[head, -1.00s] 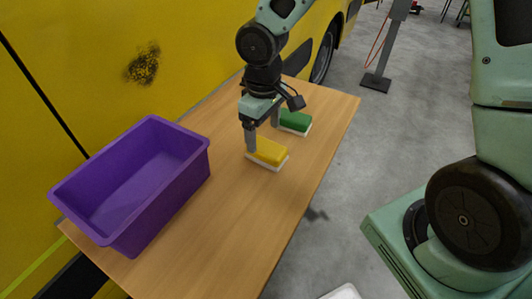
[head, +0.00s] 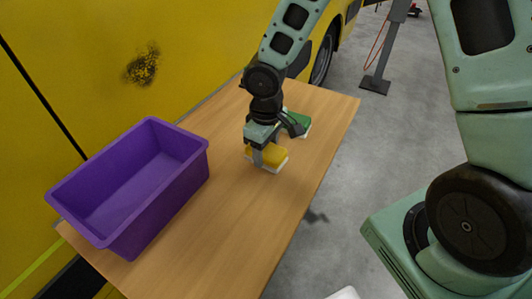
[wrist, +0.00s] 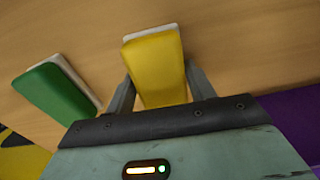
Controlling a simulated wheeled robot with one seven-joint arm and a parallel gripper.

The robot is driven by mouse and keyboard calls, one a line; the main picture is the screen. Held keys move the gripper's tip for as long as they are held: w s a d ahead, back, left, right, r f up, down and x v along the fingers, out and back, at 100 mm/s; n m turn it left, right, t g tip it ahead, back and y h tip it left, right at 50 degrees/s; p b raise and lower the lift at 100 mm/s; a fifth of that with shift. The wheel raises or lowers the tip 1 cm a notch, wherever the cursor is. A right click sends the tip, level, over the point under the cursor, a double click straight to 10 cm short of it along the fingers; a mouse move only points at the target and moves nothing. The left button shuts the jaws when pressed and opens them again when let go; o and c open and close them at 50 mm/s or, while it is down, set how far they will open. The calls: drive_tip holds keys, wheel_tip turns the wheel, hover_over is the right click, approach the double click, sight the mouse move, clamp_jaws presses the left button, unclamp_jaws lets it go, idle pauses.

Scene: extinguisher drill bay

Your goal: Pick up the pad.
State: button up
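The yellow pad (head: 272,155) with a white base lies on the wooden table; it also shows in the wrist view (wrist: 157,65). The green pad (head: 302,122) with a white base lies beyond it, and to its left in the wrist view (wrist: 55,92). My gripper (wrist: 161,84) is open. Its two fingers stand on either side of the yellow pad's near part, with small gaps visible in the wrist view. In the head view my gripper (head: 264,155) is low over the yellow pad and partly hides it. Whether the fingertips touch the table cannot be told.
An empty purple bin (head: 135,190) stands on the table (head: 235,215) to the left. A yellow vehicle side (head: 90,60) with a dark smudge (head: 142,64) borders the table's far-left edge. A grey post (head: 377,82) stands on the floor beyond. The table's near part is clear.

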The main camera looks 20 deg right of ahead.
drive_tip(key=shift+c, duration=0.9)
drive_tip(key=shift+r, duration=0.1)
wheel_tip(320, 180, up, 10)
drive_tip(key=shift+f+p, duration=0.1)
drive_tip(key=shift+p, duration=0.6)
